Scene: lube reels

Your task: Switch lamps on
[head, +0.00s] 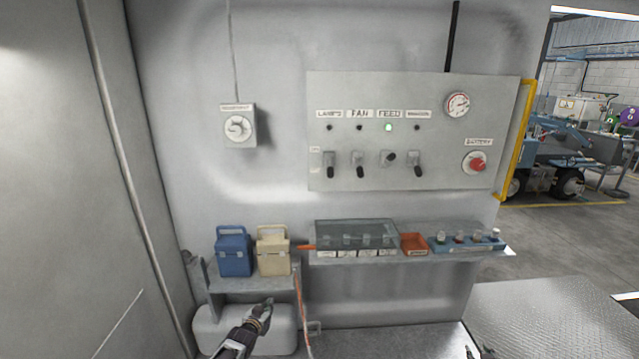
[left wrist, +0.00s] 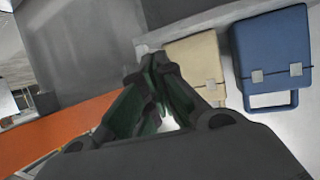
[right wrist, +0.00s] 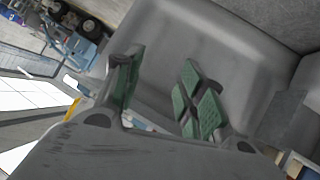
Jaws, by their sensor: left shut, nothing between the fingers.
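The grey switch panel (head: 440,130) is on the wall in the head view. The lamps switch (head: 329,168) is at its left end under the LAMPS label (head: 329,114), with its black lever pointing down. The small indicator (head: 329,128) above it is dark. The fan switch (head: 360,168) and the rightmost switch (head: 415,168) also point down. The feed switch (head: 388,159) is tilted up to the right, under a lit green indicator (head: 388,127). My left gripper (head: 267,306) is shut and empty, below the shelf. My right gripper (right wrist: 160,90) is open and empty, low at the right.
A blue box (head: 234,255) and a beige box (head: 273,252) stand on the left shelf. A ledge below the panel holds a clear-lidded case (head: 355,237), an orange tray (head: 414,243) and a blue rack (head: 465,242). A red battery knob (head: 477,164) and a dial (head: 238,128) flank the switches.

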